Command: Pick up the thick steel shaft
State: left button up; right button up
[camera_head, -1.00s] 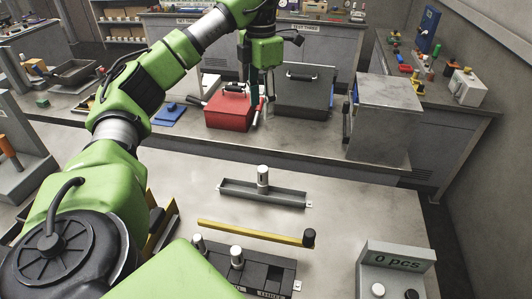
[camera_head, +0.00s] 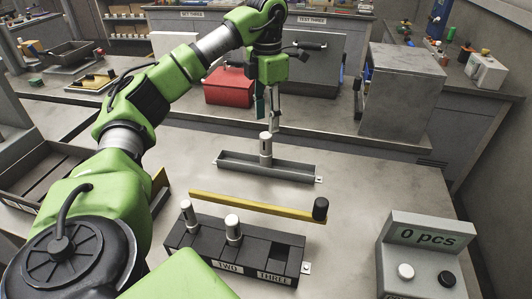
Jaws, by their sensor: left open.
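A steel shaft (camera_head: 266,150) with a pale top stands upright in a long grey tray (camera_head: 230,165) in the middle of the table. My left gripper (camera_head: 268,124) is open and points down, with its fingertips just above and behind the shaft's top in the picture. I cannot tell whether they touch it. Two more steel shafts, one thinner (camera_head: 189,215) and one thicker (camera_head: 233,229), stand in the black fixture block (camera_head: 205,253) at the front. My right gripper is out of view.
A yellow bar (camera_head: 250,206) with a black knob lies between tray and fixture. A counter box reading "0 pcs" (camera_head: 428,237) stands at the right. A red toolbox (camera_head: 230,88) and a grey cabinet (camera_head: 403,92) stand behind. The table right of the tray is clear.

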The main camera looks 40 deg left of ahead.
aim_at(267, 136)
pick_arm(q)
notch_tip(267, 136, down, 6)
jog(key=shift+f, duration=0.2)
jog(key=shift+w+a+f+p, duration=0.1)
jog(key=shift+f+p, duration=0.15)
jog(key=shift+f, duration=0.65)
jog(key=shift+a+f+p, duration=0.15)
jog(key=shift+f+p, duration=0.05)
jog(key=shift+f, duration=0.65)
jog(key=shift+w+a+f+p, duration=0.1)
jog(key=shift+f+p, duration=0.15)
jog(key=shift+f, duration=0.65)
grip_shut()
